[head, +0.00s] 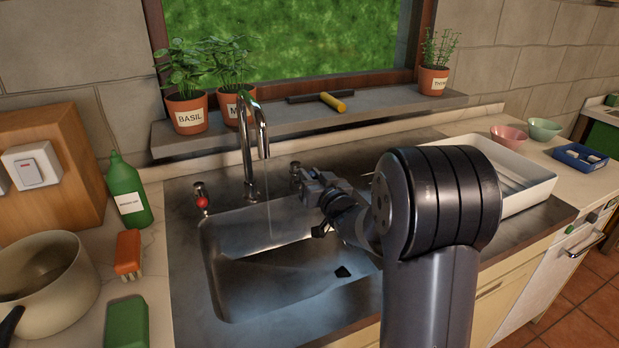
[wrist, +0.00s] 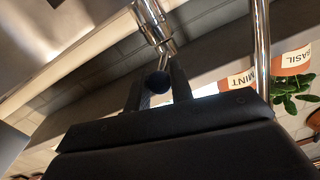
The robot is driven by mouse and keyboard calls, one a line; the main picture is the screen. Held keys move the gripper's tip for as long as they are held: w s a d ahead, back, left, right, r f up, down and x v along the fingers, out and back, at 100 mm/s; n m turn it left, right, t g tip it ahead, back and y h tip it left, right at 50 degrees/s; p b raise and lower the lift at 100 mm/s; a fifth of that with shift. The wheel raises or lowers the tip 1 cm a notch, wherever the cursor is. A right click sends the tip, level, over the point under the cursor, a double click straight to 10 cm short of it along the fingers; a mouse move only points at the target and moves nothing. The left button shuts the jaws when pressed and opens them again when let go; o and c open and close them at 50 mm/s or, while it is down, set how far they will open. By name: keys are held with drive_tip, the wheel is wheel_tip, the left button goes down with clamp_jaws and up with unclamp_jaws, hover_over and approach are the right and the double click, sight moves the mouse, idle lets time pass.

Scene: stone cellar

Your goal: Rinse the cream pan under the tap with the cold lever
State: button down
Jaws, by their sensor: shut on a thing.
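The cream pan (head: 75,290) stands on the counter at the left edge of the head view, its dark handle toward the lower left. The chrome tap (head: 248,150) rises behind the sink (head: 225,285), and a faint thin stream seems to fall from its spout. A red-knobbed lever (head: 201,200) is left of the tap. The cold lever's dark blue knob (wrist: 156,82) shows in the wrist view between the fingers of my gripper (wrist: 157,92), which is shut on it. In the head view my gripper (head: 305,182) is right of the tap and largely hides this lever.
A green bottle (head: 127,190), an orange brush or sponge (head: 128,254) and a green block (head: 126,322) stand between pan and sink. A white drying tray (head: 530,175) is at the right. Potted herbs (head: 188,112) line the sill. A small dark piece (head: 343,271) shows in the sink.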

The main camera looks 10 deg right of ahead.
drive_tip(key=shift+w+d+r+n+y+p, duration=0.15)
drive_tip(key=shift+d+r+n+y+p, duration=0.1)
drive_tip(key=shift+d+n+y+p, duration=0.25)
drive_tip(key=shift+w+f+n+g+y, duration=0.1)
drive_tip(key=shift+n+g+y, duration=0.2)
drive_tip(key=shift+y, duration=0.4)
drive_tip(key=shift+a, duration=0.1)
drive_tip(key=c, duration=1.3)
unclamp_jaws()
drive_tip(key=shift+f, duration=0.15)
drive_tip(key=v, duration=1.1)
drive_tip(key=shift+a, duration=0.1)
